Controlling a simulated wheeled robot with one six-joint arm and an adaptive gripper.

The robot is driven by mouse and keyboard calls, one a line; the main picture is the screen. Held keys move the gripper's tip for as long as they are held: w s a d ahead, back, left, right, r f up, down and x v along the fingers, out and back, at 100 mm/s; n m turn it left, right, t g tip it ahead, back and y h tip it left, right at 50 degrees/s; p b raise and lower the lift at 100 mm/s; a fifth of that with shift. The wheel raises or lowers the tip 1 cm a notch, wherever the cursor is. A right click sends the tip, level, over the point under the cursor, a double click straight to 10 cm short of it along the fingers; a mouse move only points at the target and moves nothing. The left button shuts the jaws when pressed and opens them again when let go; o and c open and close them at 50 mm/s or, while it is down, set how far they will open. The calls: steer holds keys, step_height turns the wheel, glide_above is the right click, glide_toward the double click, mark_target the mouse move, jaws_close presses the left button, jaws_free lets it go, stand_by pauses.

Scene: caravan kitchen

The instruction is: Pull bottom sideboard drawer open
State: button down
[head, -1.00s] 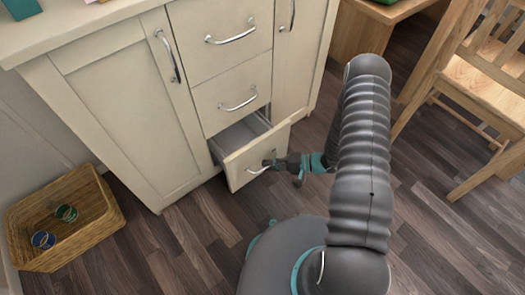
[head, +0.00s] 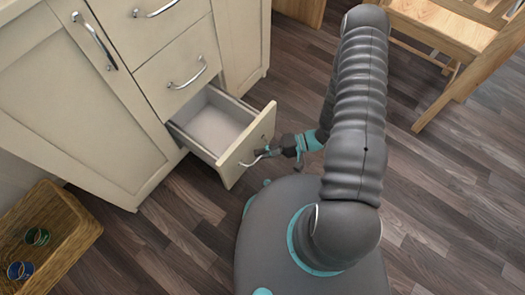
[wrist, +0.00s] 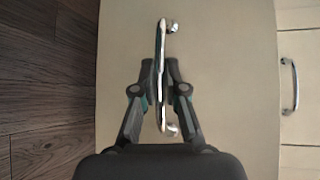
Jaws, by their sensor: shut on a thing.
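The bottom sideboard drawer (head: 249,147) stands well open in the head view, and its grey inside looks empty. Its cream front also fills the middle of the wrist view (wrist: 225,110). Its silver bar handle (wrist: 161,45) shows in the wrist view between my two fingers. My gripper (wrist: 160,72) is shut on this handle, with one finger on each side of the bar. In the head view my gripper (head: 268,153) is at the drawer front, and part of the handle is hidden behind it.
The middle drawer (head: 185,75) above is closed. A wicker basket (head: 75,255) with a green and a blue round item stands on the floor at the left. A wooden chair (head: 470,65) stands at the upper right. Dark wood floor lies clear at the right.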

steer(key=c, duration=1.2)
jaws_free()
steer(key=v, duration=1.2)
